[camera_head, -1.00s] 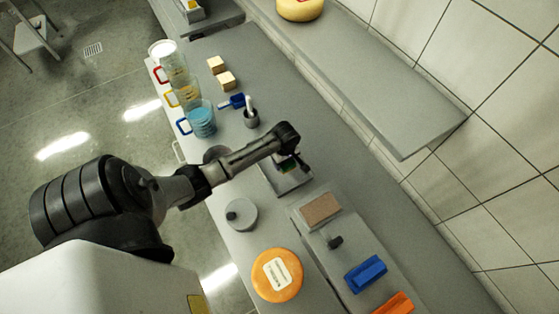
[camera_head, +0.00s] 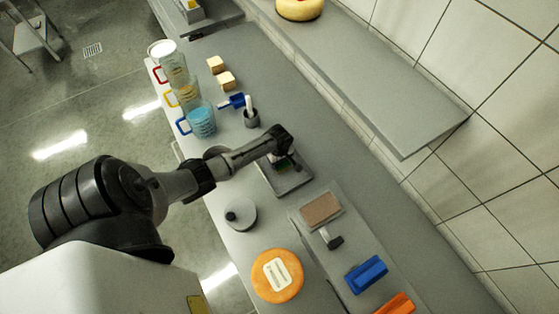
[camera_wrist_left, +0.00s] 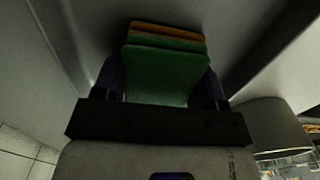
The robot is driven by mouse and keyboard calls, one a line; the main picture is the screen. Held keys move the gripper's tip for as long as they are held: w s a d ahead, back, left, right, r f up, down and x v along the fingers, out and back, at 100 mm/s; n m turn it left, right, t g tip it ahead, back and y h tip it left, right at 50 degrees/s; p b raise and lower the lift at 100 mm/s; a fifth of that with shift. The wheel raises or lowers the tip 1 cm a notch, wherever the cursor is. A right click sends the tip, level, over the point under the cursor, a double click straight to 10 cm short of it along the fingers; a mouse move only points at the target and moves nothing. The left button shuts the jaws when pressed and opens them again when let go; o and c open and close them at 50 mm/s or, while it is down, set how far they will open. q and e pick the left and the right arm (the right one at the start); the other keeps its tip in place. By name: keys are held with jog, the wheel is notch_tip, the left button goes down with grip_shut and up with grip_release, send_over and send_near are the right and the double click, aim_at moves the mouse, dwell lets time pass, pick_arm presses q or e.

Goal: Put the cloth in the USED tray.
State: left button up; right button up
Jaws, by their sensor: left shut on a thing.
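The cloth looks like a folded green stack with an orange layer along its far side. It shows in the left wrist view (camera_wrist_left: 165,75) between my two fingers, and as a small dark green patch in the head view (camera_head: 284,167). My left gripper (camera_head: 283,160) is shut on it. In the head view the gripper and cloth are over the far-left part of a shallow grey tray (camera_head: 299,182). I cannot tell whether the cloth touches the tray floor. No USED label is readable. My right gripper is not in view.
A grey board nearby holds a brown pad (camera_head: 321,208), a dark-headed tool (camera_head: 332,240), a blue block (camera_head: 366,275) and an orange block (camera_head: 396,304). An orange cheese wheel (camera_head: 276,275) and a grey disc (camera_head: 240,213) are nearer. Jugs (camera_head: 202,121) stand farther left. A shelf (camera_head: 365,75) overhangs behind.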

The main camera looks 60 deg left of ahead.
pick_arm(q)
jog(key=shift+f, duration=0.2)
jog(key=o, duration=0.9)
jog(key=shift+r, duration=0.1)
notch_tip(320, 180, up, 12)
jog(key=p, duration=0.1)
jog(key=s+d+m+t, duration=0.1)
jog(key=s+d+m, duration=0.45)
jog(key=d, duration=0.25)
jog(key=s+d+m, duration=0.4)
jog(key=d+m, duration=0.2)
jog(key=d, duration=0.1)
jog(key=s+d+r+m+t, duration=0.1)
jog(key=s+d+r+m, duration=0.1)
jog(key=s+d+m, duration=0.1)
jog(key=s+d+r+m, duration=0.3)
jog(key=s+d+r+m+t, duration=0.1)
jog(key=s+d+r+m, duration=0.2)
jog(key=d, duration=0.1)
jog(key=shift+s+t, duration=0.3)
jog(key=shift+s, duration=0.05)
